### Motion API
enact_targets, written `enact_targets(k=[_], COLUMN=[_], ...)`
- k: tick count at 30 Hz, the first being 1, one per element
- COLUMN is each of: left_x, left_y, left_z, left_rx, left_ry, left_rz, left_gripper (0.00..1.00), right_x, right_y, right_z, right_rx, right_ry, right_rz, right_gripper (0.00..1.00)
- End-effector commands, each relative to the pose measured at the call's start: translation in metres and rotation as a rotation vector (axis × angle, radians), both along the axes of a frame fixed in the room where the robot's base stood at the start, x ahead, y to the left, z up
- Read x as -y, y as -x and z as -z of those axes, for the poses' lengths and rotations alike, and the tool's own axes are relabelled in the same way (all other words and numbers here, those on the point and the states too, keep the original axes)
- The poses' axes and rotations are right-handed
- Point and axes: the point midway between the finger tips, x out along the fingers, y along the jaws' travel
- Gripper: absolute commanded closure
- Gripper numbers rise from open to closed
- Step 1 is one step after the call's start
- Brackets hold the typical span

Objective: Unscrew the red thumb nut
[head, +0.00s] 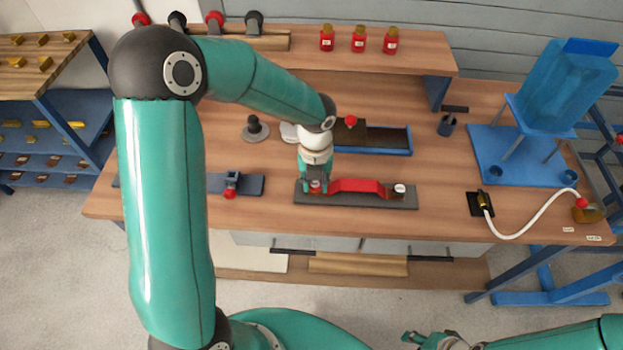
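A red bar (358,186) lies on a dark grey plate (350,202) near the front of the workbench. A small white round piece (400,188) sits at the bar's right end. At its left end there is a small red piece (316,187), which looks like the red thumb nut. My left gripper (317,184) points down over it, with a fingertip on either side. The fingers partly hide it, and I cannot tell whether they press on it. My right gripper (428,338) is at the bottom edge, empty and away from the bench, with its fingers apart.
A blue tray (375,152) and a dark post on a round base (255,128) stand behind the bar. A small clamp with a red knob (230,193) is to the left. A white hose (525,226) curves at the right. Red bottles (359,40) stand on the rear shelf.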

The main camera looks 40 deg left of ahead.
Motion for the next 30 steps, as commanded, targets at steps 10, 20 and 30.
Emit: enact_targets(k=[10,20,30], left_x=[-0.001,-0.002,-0.002], left_y=[0.0,-0.001,-0.001], left_z=[0.002,0.003,0.002], left_rx=[0.0,0.001,0.002], left_ry=[-0.001,-0.002,-0.003], left_rz=[-0.137,-0.675,-1.229], left_gripper=[1.0,1.0,1.0], right_x=[0.0,0.0,0.0], right_y=[0.0,0.0,0.0], right_z=[0.008,0.03,0.051], right_rx=[0.0,0.0,0.0], right_ry=[0.0,0.0,0.0], right_rz=[0.0,0.0,0.0], right_gripper=[0.6,0.6,0.6])
